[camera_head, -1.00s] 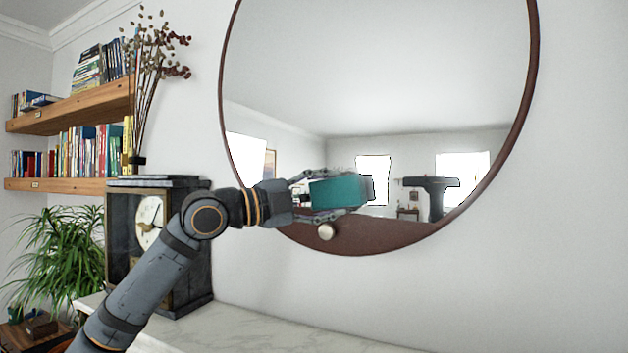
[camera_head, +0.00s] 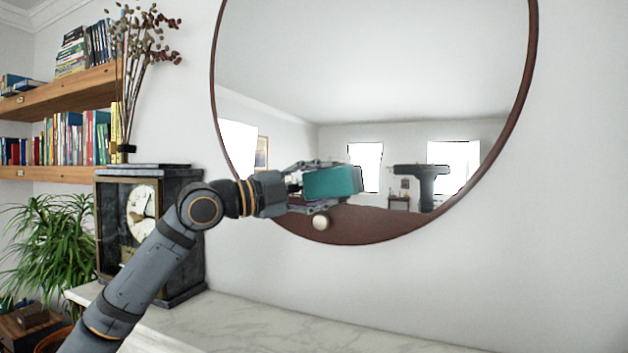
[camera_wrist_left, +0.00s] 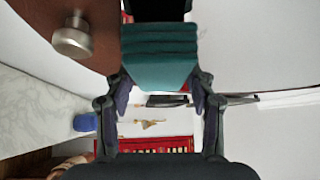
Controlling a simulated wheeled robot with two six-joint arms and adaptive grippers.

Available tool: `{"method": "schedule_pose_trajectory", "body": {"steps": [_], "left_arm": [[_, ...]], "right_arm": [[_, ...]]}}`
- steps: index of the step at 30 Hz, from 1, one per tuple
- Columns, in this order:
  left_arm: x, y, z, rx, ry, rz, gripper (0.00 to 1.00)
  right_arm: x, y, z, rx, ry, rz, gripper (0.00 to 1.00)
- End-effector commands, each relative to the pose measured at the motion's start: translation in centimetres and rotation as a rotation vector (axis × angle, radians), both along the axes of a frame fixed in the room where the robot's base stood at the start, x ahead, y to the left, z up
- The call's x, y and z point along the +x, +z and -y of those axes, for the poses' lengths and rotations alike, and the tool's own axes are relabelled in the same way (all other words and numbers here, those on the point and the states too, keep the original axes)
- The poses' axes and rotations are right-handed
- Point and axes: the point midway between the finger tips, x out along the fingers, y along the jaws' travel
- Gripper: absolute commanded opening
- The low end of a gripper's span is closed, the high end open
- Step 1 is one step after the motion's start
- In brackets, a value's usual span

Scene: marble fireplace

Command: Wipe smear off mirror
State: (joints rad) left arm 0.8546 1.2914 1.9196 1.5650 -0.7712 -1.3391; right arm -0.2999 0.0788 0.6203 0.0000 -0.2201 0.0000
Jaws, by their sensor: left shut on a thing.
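The round mirror (camera_head: 400,75) with a dark red-brown rim hangs on the white wall. No smear can be made out on its glass. My left gripper (camera_head: 318,185) is shut on a teal block (camera_head: 332,182), which looks like a sponge. It holds the block in front of the mirror's lower part, above the round metal knob (camera_head: 321,222). In the left wrist view the teal block (camera_wrist_left: 160,58) sits between the fingers, and the knob (camera_wrist_left: 72,40) is at upper left. Whether the block touches the glass cannot be told. My right gripper is out of view.
A marble mantel (camera_head: 270,318) runs below the mirror. A dark clock (camera_head: 145,225) stands at its left, with dried stems (camera_head: 135,80) above it. Bookshelves (camera_head: 60,100) and a plant (camera_head: 40,240) are farther left. The wall right of the mirror is bare.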

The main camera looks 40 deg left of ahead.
Motion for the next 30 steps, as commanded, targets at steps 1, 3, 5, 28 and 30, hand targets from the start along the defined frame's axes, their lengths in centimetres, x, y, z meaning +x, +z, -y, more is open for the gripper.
{"method": "schedule_pose_trajectory", "body": {"steps": [1,3,5,28,30], "left_arm": [[0.1,0.1,0.0,-0.001,0.0,0.0,0.01],[0.3,0.1,0.0,-0.001,-0.001,0.0,0.01],[0.4,0.1,-0.1,-0.001,-0.001,0.0,0.01],[1.9,0.1,-0.4,0.0,0.0,0.0,0.01],[2.0,0.1,-0.4,0.0,0.0,0.0,0.01]], "right_arm": [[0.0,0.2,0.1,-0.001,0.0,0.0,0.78],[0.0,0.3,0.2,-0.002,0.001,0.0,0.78],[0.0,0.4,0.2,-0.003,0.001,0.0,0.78],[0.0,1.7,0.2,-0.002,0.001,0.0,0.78],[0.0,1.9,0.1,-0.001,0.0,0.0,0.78]]}}
